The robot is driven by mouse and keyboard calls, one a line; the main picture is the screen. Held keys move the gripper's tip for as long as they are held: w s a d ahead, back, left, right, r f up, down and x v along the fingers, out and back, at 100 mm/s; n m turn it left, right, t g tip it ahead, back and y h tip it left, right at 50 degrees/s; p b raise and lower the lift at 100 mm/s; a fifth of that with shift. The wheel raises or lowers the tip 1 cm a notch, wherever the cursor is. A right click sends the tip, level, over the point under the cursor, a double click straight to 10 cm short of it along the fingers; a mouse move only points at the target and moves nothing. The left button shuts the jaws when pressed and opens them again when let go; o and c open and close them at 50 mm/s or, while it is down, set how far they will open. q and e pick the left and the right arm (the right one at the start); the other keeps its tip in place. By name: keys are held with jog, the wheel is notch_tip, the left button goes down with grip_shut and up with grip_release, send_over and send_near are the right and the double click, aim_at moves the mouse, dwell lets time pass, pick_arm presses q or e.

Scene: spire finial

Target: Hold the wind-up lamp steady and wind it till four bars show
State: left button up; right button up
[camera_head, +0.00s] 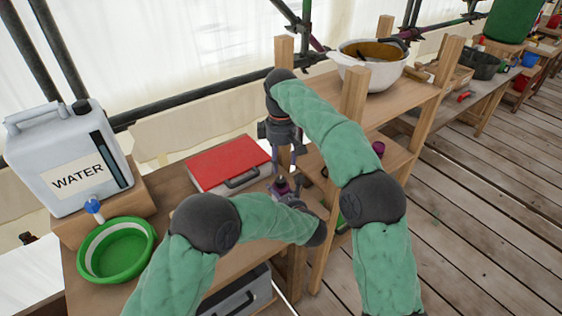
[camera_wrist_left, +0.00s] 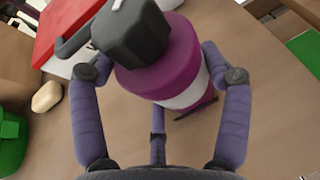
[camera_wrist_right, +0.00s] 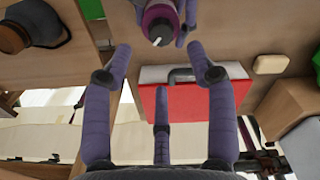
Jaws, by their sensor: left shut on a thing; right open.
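The wind-up lamp (camera_head: 282,186) stands in my left gripper above the bench in the head view. In the left wrist view it shows a dark faceted top, a purple body (camera_wrist_left: 165,65) and a pale band. My right gripper (camera_head: 284,160) is open and empty, pointing down just above the lamp. In the right wrist view the lamp (camera_wrist_right: 160,22) is ahead of the open fingers (camera_wrist_right: 162,55). I cannot read any bars.
A wooden shelf (camera_head: 408,103) with a white pot (camera_head: 370,72) stands right of my grippers. A cream block (camera_wrist_left: 47,97) lies on the bench.

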aim_at(281, 180)
notch_tip(281, 180, up, 4)
jog(key=n, duration=0.4)
notch_tip(281, 180, down, 12)
jog(key=shift+a+r, duration=0.1)
dwell(0.4)
grip_shut()
